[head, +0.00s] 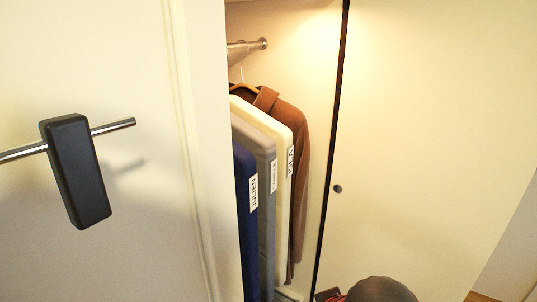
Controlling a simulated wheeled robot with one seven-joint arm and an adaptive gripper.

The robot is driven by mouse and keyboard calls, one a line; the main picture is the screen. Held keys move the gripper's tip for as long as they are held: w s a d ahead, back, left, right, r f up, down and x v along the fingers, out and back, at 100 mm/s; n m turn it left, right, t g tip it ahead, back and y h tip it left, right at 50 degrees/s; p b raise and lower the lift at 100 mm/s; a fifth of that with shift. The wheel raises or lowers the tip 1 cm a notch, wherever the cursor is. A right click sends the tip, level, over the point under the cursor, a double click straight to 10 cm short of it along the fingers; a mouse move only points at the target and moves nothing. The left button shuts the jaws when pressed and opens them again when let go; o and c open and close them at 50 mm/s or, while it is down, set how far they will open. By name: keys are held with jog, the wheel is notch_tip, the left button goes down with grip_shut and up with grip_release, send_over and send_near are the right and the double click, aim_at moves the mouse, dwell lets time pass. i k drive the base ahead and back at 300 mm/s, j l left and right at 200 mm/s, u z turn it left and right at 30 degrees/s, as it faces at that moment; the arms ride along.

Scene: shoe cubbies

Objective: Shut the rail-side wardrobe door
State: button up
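The wardrobe (318,60) stands open in the middle, with its metal rail (245,46) showing at the top. A cream panel (430,130) fills the right side; a dark gap runs down its left edge, with a small dark round pull (337,188) near it. A large cream panel (120,60) fills the left side and hides part of the interior. I cannot tell for sure which panel is the rail-side door. No gripper fingers show.
Navy (246,220), grey (262,150) and cream (285,130) garment covers with name labels hang before a brown coat (300,130). A dark rounded shape (380,290) is at the bottom edge.

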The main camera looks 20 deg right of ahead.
aim_at(435, 156)
jog(key=z, duration=0.65)
jog(key=i+l+z, duration=0.3)
jog(key=l, duration=0.2)
jog(key=i+l+z, duration=0.1)
jog(key=l+z, duration=0.15)
jog(key=l, duration=0.2)
jog(key=i+l+z, duration=0.3)
jog(key=l, duration=0.15)
jog(key=i+l, duration=0.25)
jog(key=l, duration=0.15)
jog(key=i+l, duration=0.3)
jog(key=l, duration=0.1)
